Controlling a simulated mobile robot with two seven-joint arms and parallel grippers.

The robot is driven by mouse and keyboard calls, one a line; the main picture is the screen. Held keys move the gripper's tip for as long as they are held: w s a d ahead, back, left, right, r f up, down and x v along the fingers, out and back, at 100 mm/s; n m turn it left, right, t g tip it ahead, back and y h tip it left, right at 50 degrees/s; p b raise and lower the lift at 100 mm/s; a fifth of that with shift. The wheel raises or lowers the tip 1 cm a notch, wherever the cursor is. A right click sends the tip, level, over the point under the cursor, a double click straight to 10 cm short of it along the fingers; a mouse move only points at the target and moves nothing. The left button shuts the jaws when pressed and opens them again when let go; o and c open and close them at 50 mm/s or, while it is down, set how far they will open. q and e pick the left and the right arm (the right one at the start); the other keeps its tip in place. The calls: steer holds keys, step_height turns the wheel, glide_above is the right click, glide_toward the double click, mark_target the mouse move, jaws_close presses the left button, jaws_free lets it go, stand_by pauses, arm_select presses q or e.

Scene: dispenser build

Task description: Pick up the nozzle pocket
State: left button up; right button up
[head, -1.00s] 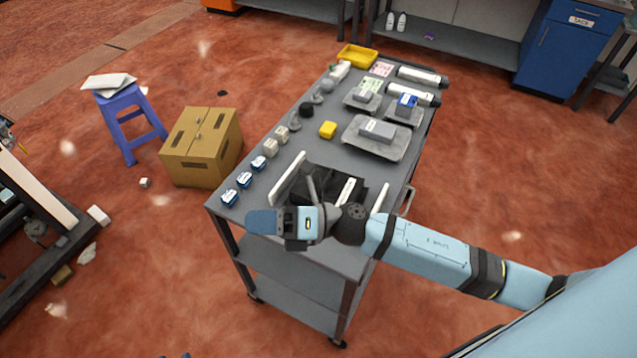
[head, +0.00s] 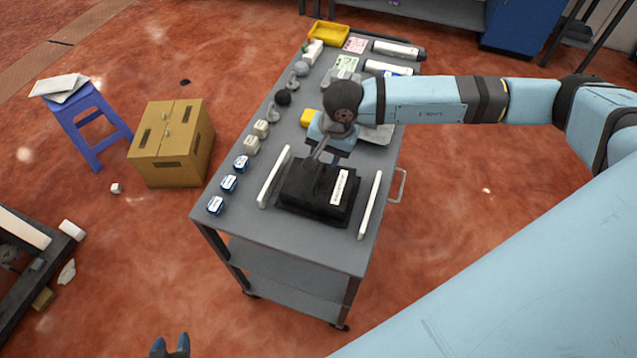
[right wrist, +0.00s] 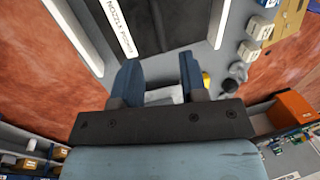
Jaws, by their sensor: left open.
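The nozzle pocket is a black block (head: 312,201) with a white label, on the cart top between two white bars. In the right wrist view its black body (right wrist: 146,28) and label reading "NOZZLE POCKET" show at the top. My right gripper (head: 334,152) is above the cart just behind the pocket, partly hidden by its own wrist. In the right wrist view its two blue fingers (right wrist: 160,76) are apart with nothing held between them. A dark upright piece rises from the pocket near the gripper; contact is unclear. My left gripper (head: 170,344) is open and empty at the bottom edge, away from the cart.
White bars (head: 273,177) and (head: 370,205) flank the pocket closely. Small blue-and-white and beige pieces (head: 228,184) line the cart's left edge. A yellow block (head: 309,118) and a grey tray (head: 381,134) lie behind the gripper. The cart's front strip (head: 285,240) is clear.

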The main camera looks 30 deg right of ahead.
mark_target(319, 173)
steer(key=f, duration=0.4)
steer(key=shift+w+a+p, duration=0.3)
steer(key=shift+w+p, duration=0.05)
steer(key=f, duration=0.1)
steer(key=f+p, duration=0.1)
steer(key=f, duration=0.1)
steer(key=f+p, duration=0.1)
steer(key=shift+w+a+f, duration=0.1)
steer(key=shift+w+f, duration=0.05)
steer(key=shift+w, duration=0.25)
steer(key=shift+f, duration=0.5)
jaws_close()
steer(key=shift+w+r, duration=0.1)
